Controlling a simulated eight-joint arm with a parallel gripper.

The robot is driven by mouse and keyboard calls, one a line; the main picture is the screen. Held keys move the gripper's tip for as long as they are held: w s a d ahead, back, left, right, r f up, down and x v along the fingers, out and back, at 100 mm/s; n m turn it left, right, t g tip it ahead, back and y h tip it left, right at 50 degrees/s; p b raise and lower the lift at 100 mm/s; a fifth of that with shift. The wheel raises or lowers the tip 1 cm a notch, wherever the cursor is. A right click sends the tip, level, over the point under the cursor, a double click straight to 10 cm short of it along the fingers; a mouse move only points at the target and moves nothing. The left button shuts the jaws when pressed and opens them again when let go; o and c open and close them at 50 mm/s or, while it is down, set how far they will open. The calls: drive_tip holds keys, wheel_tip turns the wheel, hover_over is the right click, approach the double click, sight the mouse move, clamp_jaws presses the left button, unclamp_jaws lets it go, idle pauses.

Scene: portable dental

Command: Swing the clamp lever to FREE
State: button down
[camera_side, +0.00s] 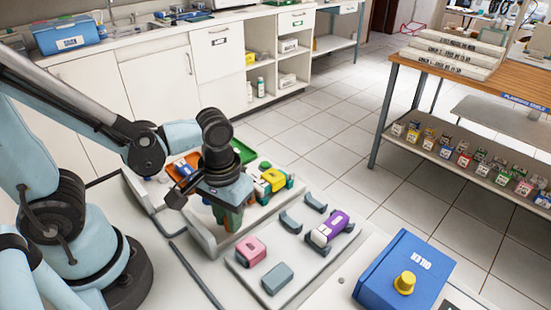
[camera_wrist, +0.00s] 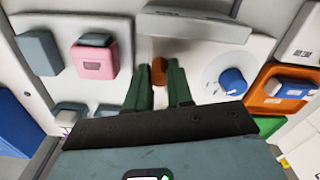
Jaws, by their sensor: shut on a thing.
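My gripper (camera_side: 228,218) points down at the near end of the pale raised tray in the side view. In the wrist view its two green fingers (camera_wrist: 159,74) are shut on a small brown-orange piece (camera_wrist: 158,66), which seems to be the clamp lever's handle. The fingers hide most of it, so its angle is unclear. No FREE mark can be read in either view. A blue knob (camera_wrist: 233,80) on a round white disc (camera_wrist: 213,74) is to the right of the fingers in the wrist view, apart from them.
A pink block (camera_side: 251,250) and a grey block (camera_side: 277,278) sit on a flat tray, with a purple piece (camera_side: 335,224) behind them. A blue box (camera_side: 420,262) with a yellow knob (camera_side: 404,283) stands at right. Orange (camera_side: 183,167) and yellow (camera_side: 272,179) pieces lie near my wrist.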

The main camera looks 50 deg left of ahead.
drive_tip(key=shift+w+d+n, duration=0.2)
drive_tip(key=shift+d+n, duration=0.05)
drive_tip(key=shift+n, duration=0.45)
drive_tip(key=c, duration=1)
unclamp_jaws()
drive_tip(key=shift+r, duration=0.15)
wheel_tip(320, 180, up, 12)
drive_tip(key=w+a+f+m+t, duration=0.2)
drive_tip(key=w+a+m+t, duration=0.2)
drive_tip(key=w+a+t, duration=0.1)
drive_tip(key=shift+w+a+m+t, duration=0.3)
drive_tip(key=shift+a+t, duration=0.6)
drive_tip(key=shift+t, duration=0.2)
